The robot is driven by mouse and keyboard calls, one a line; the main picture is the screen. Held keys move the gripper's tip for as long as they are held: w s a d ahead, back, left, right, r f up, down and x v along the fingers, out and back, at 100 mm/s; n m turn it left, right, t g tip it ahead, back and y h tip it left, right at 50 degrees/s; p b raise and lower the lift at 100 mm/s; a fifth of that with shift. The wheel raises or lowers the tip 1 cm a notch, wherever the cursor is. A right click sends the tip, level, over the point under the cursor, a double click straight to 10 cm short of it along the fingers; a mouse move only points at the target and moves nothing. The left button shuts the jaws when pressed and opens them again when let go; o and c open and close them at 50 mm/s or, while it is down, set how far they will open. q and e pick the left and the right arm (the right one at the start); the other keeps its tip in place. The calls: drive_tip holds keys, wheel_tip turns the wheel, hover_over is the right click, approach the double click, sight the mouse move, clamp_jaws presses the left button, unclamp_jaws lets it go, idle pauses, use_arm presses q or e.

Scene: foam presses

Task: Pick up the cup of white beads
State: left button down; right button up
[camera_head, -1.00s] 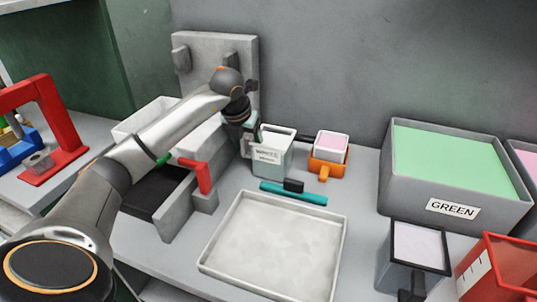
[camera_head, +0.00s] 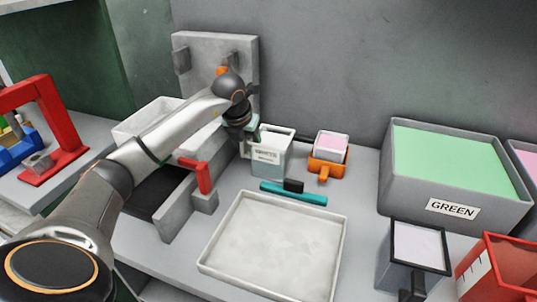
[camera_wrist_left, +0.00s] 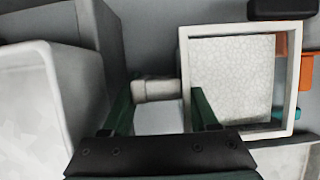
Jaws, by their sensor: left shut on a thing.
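The cup of white beads (camera_head: 267,160) is a pale square cup with a "WHITE" label, at the back of the bench beside the grey press. In the left wrist view its square rim (camera_wrist_left: 185,60) frames the white beads (camera_wrist_left: 230,85). A pale handle (camera_wrist_left: 153,90) sticks out from its left side, between my dark gripper fingers. My left gripper (camera_wrist_left: 163,112) is shut on this handle. In the head view the gripper (camera_head: 249,145) is at the cup's left side, partly hidden by my wrist. The cup looks upright. My right gripper is not in view.
An orange holder (camera_head: 322,168) with a pink-filled cup stands right of the white cup. A teal bar (camera_head: 293,193) lies in front, then an empty-looking tray (camera_head: 212,256). The grey press (camera_head: 180,222) with a red handle is left. A large GREEN bin (camera_head: 390,195) stands right.

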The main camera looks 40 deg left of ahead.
use_arm(q)
drive_tip(key=shift+r, duration=0.2)
drive_tip(key=shift+r, duration=0.3)
wheel_tip(320, 180, up, 2)
drive_tip(key=shift+r, duration=0.1)
drive_tip(key=s+d+r, duration=0.7)
drive_tip(key=s+r, duration=0.3)
drive_tip(key=s, duration=0.1)
drive_tip(key=shift+s+d, duration=0.3)
drive_tip(key=shift+d, duration=0.1)
drive_tip(key=shift+f, duration=0.1)
